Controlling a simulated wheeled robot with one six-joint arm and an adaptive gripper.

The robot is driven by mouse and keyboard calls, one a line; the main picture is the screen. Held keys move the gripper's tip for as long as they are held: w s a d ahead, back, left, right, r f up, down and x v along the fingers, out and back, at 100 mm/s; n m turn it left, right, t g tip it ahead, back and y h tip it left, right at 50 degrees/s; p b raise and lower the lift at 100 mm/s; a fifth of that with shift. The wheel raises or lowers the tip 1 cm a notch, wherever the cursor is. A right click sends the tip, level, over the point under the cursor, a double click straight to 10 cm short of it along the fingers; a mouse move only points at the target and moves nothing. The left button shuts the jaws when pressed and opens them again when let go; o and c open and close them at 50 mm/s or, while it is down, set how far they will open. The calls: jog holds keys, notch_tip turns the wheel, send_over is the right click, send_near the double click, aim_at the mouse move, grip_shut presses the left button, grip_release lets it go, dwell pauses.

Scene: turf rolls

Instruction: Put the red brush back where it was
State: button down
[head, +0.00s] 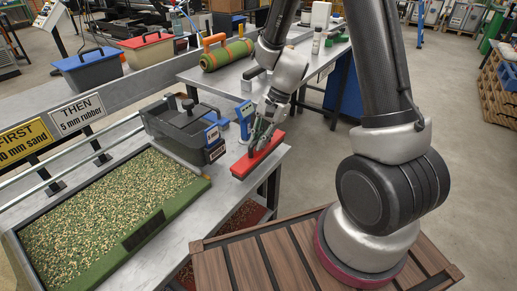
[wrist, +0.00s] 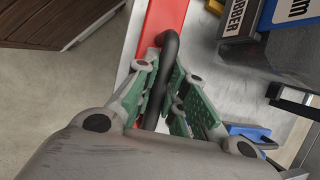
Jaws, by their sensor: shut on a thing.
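The red brush (head: 257,160) is a long red block with a black handle, at the right front corner of the metal bench (head: 205,215) in the head view. My gripper (head: 264,138) is above it, shut on its handle. In the wrist view the black handle (wrist: 168,50) runs between the green finger pads of my gripper (wrist: 172,95), and the red block (wrist: 160,18) lies beyond. I cannot tell whether the brush touches the bench top or hangs just above it. Its underside is hidden.
A dark hopper box (head: 185,130) stands just left of the brush. A tray of green and tan granules (head: 100,215) fills the bench's front left. A blue-framed device (head: 244,118) stands behind the brush. A green roll (head: 226,55) lies on the rear bench. Open floor lies to the right.

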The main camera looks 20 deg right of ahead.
jog(key=shift+f, duration=1.55)
jog(key=shift+f, duration=0.15)
jog(key=c, duration=1.5)
grip_release()
jog(key=s+v, duration=0.1)
jog(key=v, duration=1.2)
jog(key=s+d+r+n+t+h, duration=0.1)
jog(key=s+d+r+n, duration=0.2)
jog(key=s+r, duration=0.2)
jog(key=s+d+r+n+t+h, duration=0.2)
jog(key=s+d+r+n, duration=0.1)
jog(key=s+r, duration=0.3)
jog(key=s+d+r+n+t+h, duration=0.2)
jog(key=s+d+r+n, duration=0.1)
jog(key=s, duration=0.5)
jog(key=shift+d+r+n, duration=0.15)
jog(key=shift+r+n, duration=0.2)
jog(key=shift+r, duration=0.35)
jog(key=shift+d+r+n, duration=0.1)
jog(key=shift+r+n, duration=0.25)
jog(key=shift+r, duration=0.3)
